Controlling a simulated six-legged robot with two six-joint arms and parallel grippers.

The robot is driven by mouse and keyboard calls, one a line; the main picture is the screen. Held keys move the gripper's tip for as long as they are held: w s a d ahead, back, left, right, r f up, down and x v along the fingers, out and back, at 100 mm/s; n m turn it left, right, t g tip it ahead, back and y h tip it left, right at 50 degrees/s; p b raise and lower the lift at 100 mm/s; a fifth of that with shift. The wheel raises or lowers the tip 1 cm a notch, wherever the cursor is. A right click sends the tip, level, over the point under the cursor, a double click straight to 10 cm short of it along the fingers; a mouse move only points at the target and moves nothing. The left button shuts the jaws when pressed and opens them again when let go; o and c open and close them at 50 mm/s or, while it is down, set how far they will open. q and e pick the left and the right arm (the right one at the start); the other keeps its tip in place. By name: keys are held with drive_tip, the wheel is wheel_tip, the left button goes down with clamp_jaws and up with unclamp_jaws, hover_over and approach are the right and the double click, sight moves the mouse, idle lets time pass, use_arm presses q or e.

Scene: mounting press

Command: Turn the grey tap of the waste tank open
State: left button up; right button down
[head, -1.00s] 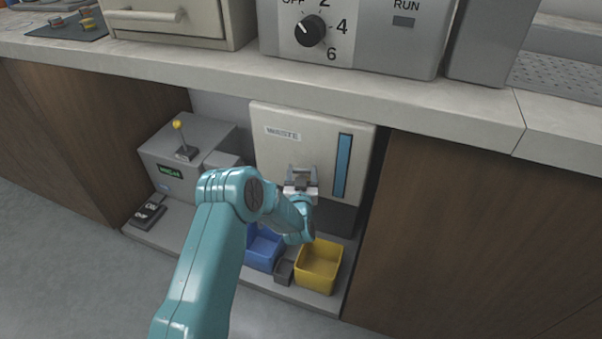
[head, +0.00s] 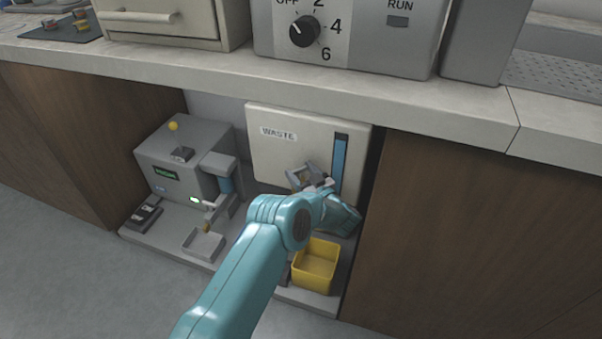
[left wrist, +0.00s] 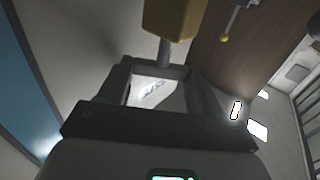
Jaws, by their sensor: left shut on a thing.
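The waste tank (head: 275,160) is a pale panel marked WASTE with a blue level strip (head: 340,165), under the counter. My left gripper (head: 306,176) is at the lower middle of its front, tilted and shut. In the left wrist view, its fingers (left wrist: 158,68) meet around a thin grey stem (left wrist: 164,50), which appears to be part of the tap. A yellow block-like shape stands above the stem there. In the head view, the gripper covers the tap, so how far it is turned cannot be told. My right gripper is not in view.
A yellow bin (head: 316,268) stands below the tank, close to my forearm. A grey machine (head: 185,165) with a yellow-knobbed lever and a small tray (head: 204,245) stands to the left. The counter edge (head: 270,91) overhangs, and a wooden panel (head: 430,220) closes the right side.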

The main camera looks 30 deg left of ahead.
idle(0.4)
use_arm(q)
drive_tip(key=o, duration=1.1)
drive_tip(key=shift+c, duration=0.2)
